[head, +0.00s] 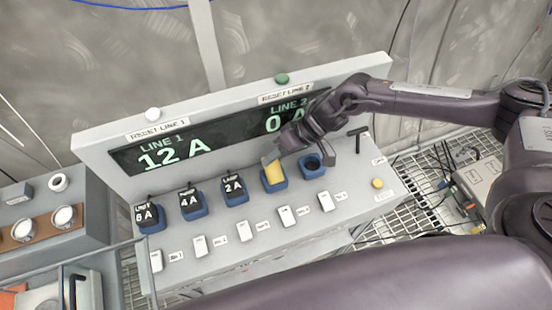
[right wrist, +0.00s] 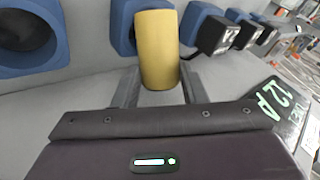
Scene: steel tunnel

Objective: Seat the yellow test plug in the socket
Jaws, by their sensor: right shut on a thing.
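The yellow test plug (head: 274,171) stands at the fourth blue socket (head: 275,186) from the left on the sloping panel. My right gripper (head: 282,152) reaches in from the right and is shut on the plug. In the right wrist view the plug (right wrist: 158,55) lies between the two fingers (right wrist: 157,88), its far end over a blue socket (right wrist: 122,28). I cannot tell how deep the plug sits in the socket. An empty blue socket (head: 312,165) with a dark round opening is just to the right. My left gripper is not in view.
Three blue sockets with black plugs marked 6 A (head: 148,219), 4 A (head: 192,204) and 2 A (head: 234,190) stand to the left. Behind is a display (head: 165,151) reading 12 A for line 1. A black T-handle (head: 358,138) and yellow button (head: 377,183) are at the right.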

